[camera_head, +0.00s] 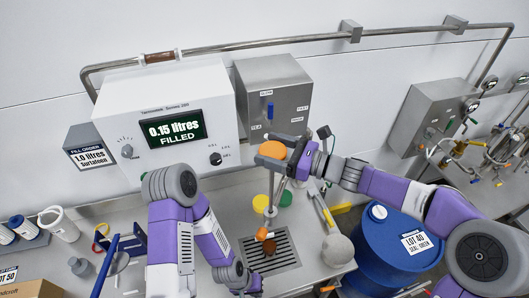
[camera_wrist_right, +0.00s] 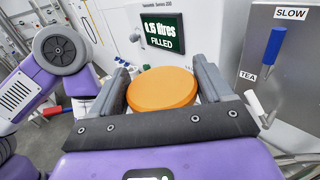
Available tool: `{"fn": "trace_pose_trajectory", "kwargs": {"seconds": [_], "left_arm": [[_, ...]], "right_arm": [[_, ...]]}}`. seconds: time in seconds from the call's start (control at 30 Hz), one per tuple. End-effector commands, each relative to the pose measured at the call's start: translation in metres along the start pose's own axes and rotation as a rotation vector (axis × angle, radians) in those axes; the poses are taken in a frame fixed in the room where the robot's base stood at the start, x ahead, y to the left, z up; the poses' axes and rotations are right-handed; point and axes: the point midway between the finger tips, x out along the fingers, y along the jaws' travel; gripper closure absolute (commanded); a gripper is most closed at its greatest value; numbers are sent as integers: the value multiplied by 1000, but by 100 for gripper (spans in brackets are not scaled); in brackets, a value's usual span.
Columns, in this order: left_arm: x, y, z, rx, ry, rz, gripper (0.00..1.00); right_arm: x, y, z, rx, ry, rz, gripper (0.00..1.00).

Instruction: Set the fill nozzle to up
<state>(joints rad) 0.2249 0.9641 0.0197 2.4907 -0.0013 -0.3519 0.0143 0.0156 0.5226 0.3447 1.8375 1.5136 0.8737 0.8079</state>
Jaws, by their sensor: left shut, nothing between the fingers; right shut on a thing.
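My right gripper (camera_head: 277,154) is shut on a round orange knob (camera_head: 272,149), high in front of the steel box. In the right wrist view the orange knob (camera_wrist_right: 163,90) sits between the two fingers. Below it, a slim metal fill nozzle (camera_head: 270,205) stands above the drain grate (camera_head: 280,254), with an orange piece (camera_head: 263,234) near its lower end. The gripper hides part of the joint between knob and nozzle. My left gripper (camera_head: 246,287) is shut and empty, low near the bottom edge, partly cut off.
A white filler unit (camera_head: 190,85) reads 0.15 litres filled. A steel box (camera_head: 273,75) with a blue lever (camera_head: 270,110) stands beside it. A blue barrel (camera_head: 385,262) is at the right. A rounded grey object (camera_head: 338,249) lies by the grate.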

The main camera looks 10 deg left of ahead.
Motion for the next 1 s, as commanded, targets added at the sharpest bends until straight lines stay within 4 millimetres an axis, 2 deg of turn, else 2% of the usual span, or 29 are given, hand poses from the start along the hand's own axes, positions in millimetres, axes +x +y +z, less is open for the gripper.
{"fn": "trace_pose_trajectory", "kwargs": {"seconds": [0.03,0.37,0.4,0.5,0.77,0.87,1.0], "left_arm": [[-1,0,0,0,0,0,100],[-1,0,0,0,0,0,100],[-1,0,0,0,0,0,100],[-1,0,0,0,0,0,100],[0,0,0,0,0,0,100],[2,-1,0,0,0,0,100],[6,-2,0,0,0,0,100]], "right_arm": [[-1,0,7,-5,-9,-2,76],[-1,-1,10,-6,-13,-3,76],[-1,-1,10,-6,-14,-4,15],[-1,-1,8,-4,-11,-3,0],[-4,-1,5,-3,-5,-4,0],[-14,-1,4,-3,-5,-6,0],[-38,-2,4,-5,-5,-8,0]]}}
